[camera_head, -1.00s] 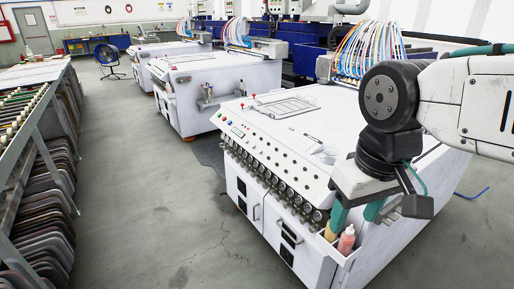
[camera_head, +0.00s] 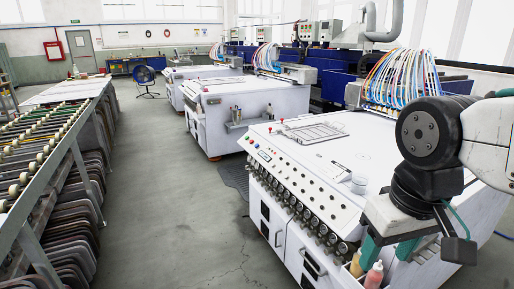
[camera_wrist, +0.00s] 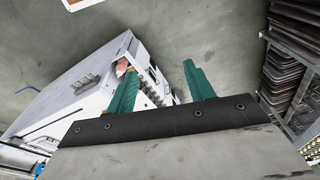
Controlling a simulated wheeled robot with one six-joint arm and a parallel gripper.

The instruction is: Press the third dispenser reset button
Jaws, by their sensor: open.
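The nearest white machine (camera_head: 350,170) has a sloped front panel with a row of small dark buttons or knobs (camera_head: 300,176) above a row of round gauges (camera_head: 297,207). A few small coloured buttons (camera_head: 264,154) sit at its left end. The labels are too small to read, so I cannot tell which is the third dispenser reset button. My gripper (camera_head: 388,250) is open and empty, with its green fingers pointing down near the machine's front right corner, apart from the buttons. The wrist view shows the fingers (camera_wrist: 160,70) spread, with the machine (camera_wrist: 75,95) at left.
Two bottles, one yellow (camera_head: 356,264) and one pink (camera_head: 374,275), stand in a holder at the machine's near corner, close below my gripper. A rack with rollers (camera_head: 40,150) stands at the left. The grey aisle floor (camera_head: 170,220) is clear. Another white machine (camera_head: 250,100) stands behind.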

